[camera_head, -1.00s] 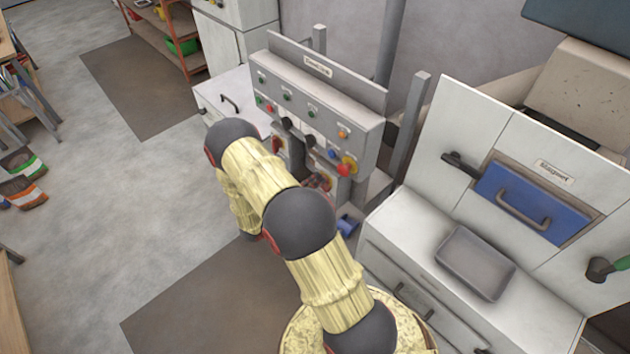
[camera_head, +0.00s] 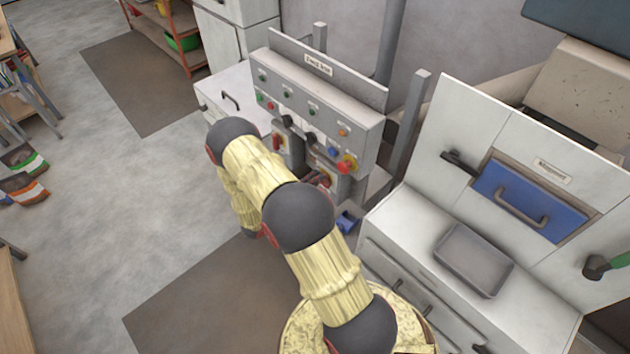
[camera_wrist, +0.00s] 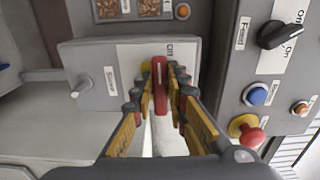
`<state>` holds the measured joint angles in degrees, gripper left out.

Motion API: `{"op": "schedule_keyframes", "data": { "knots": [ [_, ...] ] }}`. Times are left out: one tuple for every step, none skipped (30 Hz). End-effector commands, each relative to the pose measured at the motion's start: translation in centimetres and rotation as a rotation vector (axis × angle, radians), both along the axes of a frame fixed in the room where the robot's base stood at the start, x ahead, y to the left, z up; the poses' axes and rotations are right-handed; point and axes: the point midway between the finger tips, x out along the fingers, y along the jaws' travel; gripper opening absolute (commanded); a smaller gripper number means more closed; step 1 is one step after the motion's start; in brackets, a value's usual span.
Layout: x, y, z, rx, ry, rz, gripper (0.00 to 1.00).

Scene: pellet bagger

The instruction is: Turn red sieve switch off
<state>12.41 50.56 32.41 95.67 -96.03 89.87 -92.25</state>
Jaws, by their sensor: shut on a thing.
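The red sieve switch (camera_wrist: 160,80) is a red handle on a pale plate, in the middle of the wrist view. My gripper (camera_wrist: 159,88) has one finger on each side of the red handle and is shut on it. Part of a label, ending in "On" or "Off", shows above the handle; I cannot read it fully. In the head view my arm hides part of the lower control panel (camera_head: 318,97), and my fingertips are not clear there.
Right of the handle in the wrist view are a black rotary knob (camera_wrist: 282,35) labelled Feed, a blue button (camera_wrist: 257,94) and a red emergency button on yellow (camera_wrist: 249,131). A grey tray (camera_head: 474,261) stands on the white cabinet.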

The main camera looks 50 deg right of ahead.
Motion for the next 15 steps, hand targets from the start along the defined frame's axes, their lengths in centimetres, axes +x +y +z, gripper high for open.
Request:
{"op": "schedule_keyframes", "data": {
  "knots": [
    [0.12, 0.0, -0.01, 0.001, 0.0, 0.002, 0.0],
    [0.11, 0.0, -0.01, 0.001, 0.0, 0.002, 0.0],
    [0.11, 0.0, -0.01, 0.001, -0.001, 0.002, 0.0],
    [0.11, 0.0, -0.01, 0.001, -0.001, 0.002, 0.15],
    [0.11, 0.0, -0.01, 0.001, -0.001, 0.002, 0.17],
    [0.1, 0.0, -0.01, 0.001, -0.001, 0.002, 0.2],
    [0.1, 0.0, -0.01, 0.001, -0.001, 0.002, 0.21],
    [0.1, 0.0, -0.01, 0.001, -0.001, 0.002, 0.23],
    [0.09, 0.0, -0.01, 0.001, -0.001, 0.002, 0.25],
    [0.09, -0.01, -0.01, 0.001, -0.001, 0.002, 0.27],
    [0.08, -0.01, 0.0, 0.001, -0.001, 0.002, 0.29],
    [0.07, -0.01, 0.0, 0.001, -0.001, 0.002, 0.31],
    [0.07, -0.01, 0.0, 0.001, -0.001, 0.001, 0.33],
    [0.06, -0.01, 0.0, 0.0, -0.001, 0.001, 0.33],
    [0.05, -0.01, 0.0, 0.0, -0.001, 0.001, 0.33]
  ]
}}
